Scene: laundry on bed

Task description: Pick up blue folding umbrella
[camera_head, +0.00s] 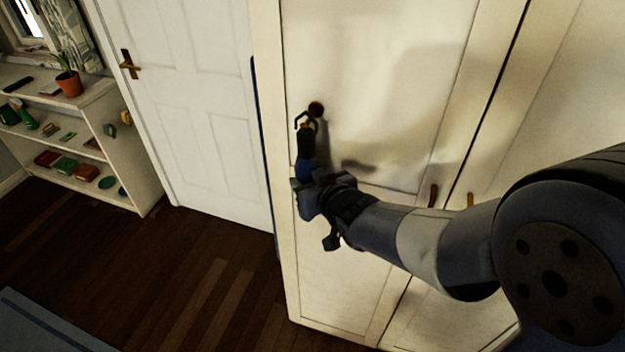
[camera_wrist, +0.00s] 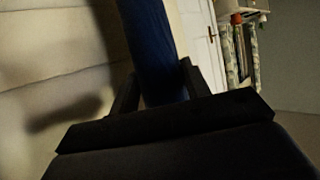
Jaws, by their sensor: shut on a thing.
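The blue folding umbrella (camera_head: 305,150) stands roughly upright in front of the cream wardrobe door, with a dark upper part and a hooked handle at the top. My gripper (camera_head: 312,187) is shut on its lower blue part. In the wrist view the blue umbrella (camera_wrist: 155,50) runs up between the two dark fingers of my gripper (camera_wrist: 155,90). The umbrella's top end is out of the wrist view. A round dark knob (camera_head: 316,108) shows right beside the handle; I cannot tell whether they touch.
The cream wardrobe (camera_head: 390,90) is close behind my gripper, with handles (camera_head: 433,195) lower right. A white door (camera_head: 190,100) and a shelf unit (camera_head: 95,170) with small items and a potted plant (camera_head: 69,83) stand left. The wooden floor (camera_head: 180,270) is clear there.

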